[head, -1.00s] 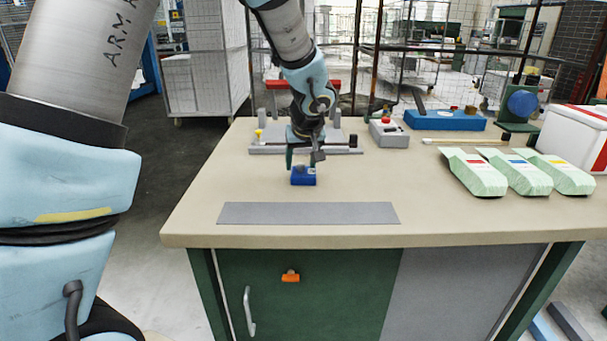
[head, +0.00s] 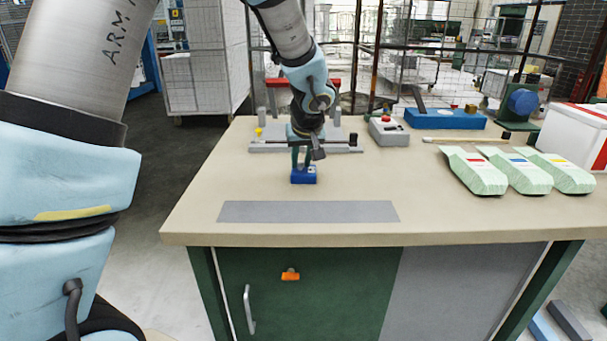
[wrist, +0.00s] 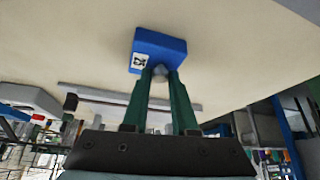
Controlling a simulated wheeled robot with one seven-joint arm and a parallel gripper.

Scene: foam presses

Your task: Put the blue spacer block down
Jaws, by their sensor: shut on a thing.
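The blue spacer block (head: 304,176) is at my gripper's fingertips, behind the grey strip on the bench. In the head view it looks to be at the bench top, but I cannot tell whether it touches. My gripper (head: 303,163) points down from above, with its green fingers shut on a grey knob on the block. The wrist view shows the block (wrist: 159,50) with a black-and-white marker on one face, and the gripper (wrist: 160,78) closed at the knob.
A grey strip (head: 308,211) lies near the bench's front edge. Behind the gripper is a grey fixture with a rod (head: 340,148). A grey box with a red button (head: 389,131) stands to its right. Several green-white wedges (head: 475,172) lie at right. The bench middle is clear.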

